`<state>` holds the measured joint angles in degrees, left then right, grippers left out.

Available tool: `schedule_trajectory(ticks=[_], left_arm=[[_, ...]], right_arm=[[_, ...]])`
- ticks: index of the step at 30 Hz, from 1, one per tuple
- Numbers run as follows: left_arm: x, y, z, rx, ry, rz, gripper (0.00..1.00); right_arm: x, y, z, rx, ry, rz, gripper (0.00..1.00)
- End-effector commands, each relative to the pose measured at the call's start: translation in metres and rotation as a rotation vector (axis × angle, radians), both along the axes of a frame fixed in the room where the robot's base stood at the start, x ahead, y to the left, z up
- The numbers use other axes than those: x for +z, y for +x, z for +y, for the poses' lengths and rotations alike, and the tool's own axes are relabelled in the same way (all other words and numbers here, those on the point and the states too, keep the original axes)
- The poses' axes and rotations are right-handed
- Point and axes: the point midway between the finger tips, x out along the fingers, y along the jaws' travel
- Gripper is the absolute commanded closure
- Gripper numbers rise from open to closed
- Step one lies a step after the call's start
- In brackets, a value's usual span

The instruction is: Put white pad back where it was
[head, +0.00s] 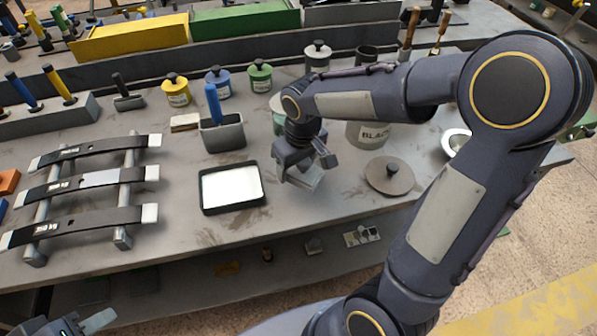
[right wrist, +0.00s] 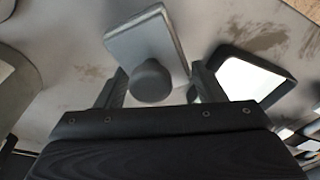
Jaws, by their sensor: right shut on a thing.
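The pad, a flat pale-grey rectangular plate (right wrist: 140,40) with a round dark knob, is at my right gripper (right wrist: 158,88). The gripper's fingers are on both sides of the knob and hold it. In the head view the right gripper (head: 306,163) is above the table just right of the shallow black tray, and part of the plate (head: 303,181) shows below it. The black tray (head: 206,208) has a bright white surface inside; it also shows in the right wrist view (right wrist: 277,95). My left gripper (head: 97,321) shows only partly at the bottom left, low and away from the table top.
A grey pot (head: 223,137) with a blue handle stands behind the tray. A round lid (head: 390,175) and a can marked BLACK (head: 367,134) are to the right. A rack with curved dark springs (head: 85,180) fills the left. Several coloured tins stand behind.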

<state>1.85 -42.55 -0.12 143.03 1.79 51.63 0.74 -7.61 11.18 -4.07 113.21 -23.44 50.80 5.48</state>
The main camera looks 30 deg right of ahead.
Motion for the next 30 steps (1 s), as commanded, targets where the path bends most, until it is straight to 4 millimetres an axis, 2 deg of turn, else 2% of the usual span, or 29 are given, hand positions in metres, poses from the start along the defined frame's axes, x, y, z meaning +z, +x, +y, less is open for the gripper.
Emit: schedule_trajectory(ticks=[5,12,25,26,30], left_arm=[[0.0,0.0,0.0,0.0,0.0,0.0,0.64],[-0.002,0.0,0.0,0.0,0.0,0.0,0.64],[-0.007,0.0,0.0,0.0,0.0,0.0,0.64],[-0.005,0.0,0.0,0.0,0.0,0.0,0.64],[-0.005,0.0,0.0,0.0,0.0,0.0,0.64]], right_arm=[[-0.012,0.006,-0.008,-0.002,0.0,0.002,0.66],[-0.044,0.008,-0.01,-0.001,0.001,0.002,0.66],[-0.05,0.009,-0.01,-0.001,0.001,-0.002,0.66],[-0.049,0.009,-0.01,-0.001,0.001,-0.002,0.34],[-0.048,0.008,-0.01,-0.001,0.0,-0.001,0.15]])
